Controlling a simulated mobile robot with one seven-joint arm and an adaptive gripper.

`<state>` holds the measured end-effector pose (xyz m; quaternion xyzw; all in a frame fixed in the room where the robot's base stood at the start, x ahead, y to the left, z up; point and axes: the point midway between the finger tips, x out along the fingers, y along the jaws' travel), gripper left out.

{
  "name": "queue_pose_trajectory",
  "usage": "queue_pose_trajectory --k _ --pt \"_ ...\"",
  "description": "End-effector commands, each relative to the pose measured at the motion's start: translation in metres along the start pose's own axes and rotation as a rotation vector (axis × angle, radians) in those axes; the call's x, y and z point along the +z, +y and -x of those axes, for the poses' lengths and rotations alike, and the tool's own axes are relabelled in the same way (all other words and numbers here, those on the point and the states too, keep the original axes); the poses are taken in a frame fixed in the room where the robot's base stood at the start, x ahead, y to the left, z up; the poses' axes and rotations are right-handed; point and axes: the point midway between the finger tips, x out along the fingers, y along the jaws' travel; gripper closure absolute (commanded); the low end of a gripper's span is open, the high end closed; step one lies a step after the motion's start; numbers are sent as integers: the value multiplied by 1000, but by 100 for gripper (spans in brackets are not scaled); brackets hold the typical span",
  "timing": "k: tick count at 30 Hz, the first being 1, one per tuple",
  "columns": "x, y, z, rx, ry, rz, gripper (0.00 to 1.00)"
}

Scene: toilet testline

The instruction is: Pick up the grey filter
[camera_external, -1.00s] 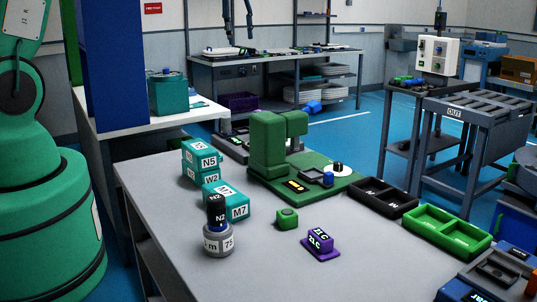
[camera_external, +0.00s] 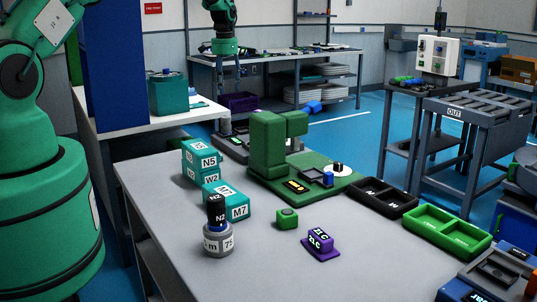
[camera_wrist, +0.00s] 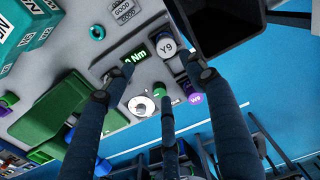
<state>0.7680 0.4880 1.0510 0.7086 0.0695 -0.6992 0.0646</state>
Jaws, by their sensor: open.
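In the wrist view, a dark grey cylinder with a pale round top marked Y9 (camera_wrist: 167,47) looks like the grey filter, though I cannot be sure. It stands upright near the fingertips, close to the right finger. My gripper (camera_wrist: 160,72) is open, with three dark fingers spread and nothing seen held. I cannot tell whether any finger touches the cylinder.
In the wrist view, a green display (camera_wrist: 135,56), white disc (camera_wrist: 141,106) and purple cylinder (camera_wrist: 196,99) lie close to the fingers. A green fixture (camera_wrist: 60,110) stands left, a dark tray (camera_wrist: 225,22) top right. Blue floor shows at right.

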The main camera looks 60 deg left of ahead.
Motion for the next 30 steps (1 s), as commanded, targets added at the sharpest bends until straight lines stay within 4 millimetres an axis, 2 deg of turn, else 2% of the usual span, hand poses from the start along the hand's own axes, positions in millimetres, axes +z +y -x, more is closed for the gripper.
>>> queue_pose_trajectory --k 3,6,23,30 --pt "-1 -12 -17 4 -9 4 44" --pt "-2 -18 -24 5 -13 5 44" --pt "-1 -19 -34 7 -16 6 44" --pt "0 -18 -64 7 -17 6 44"
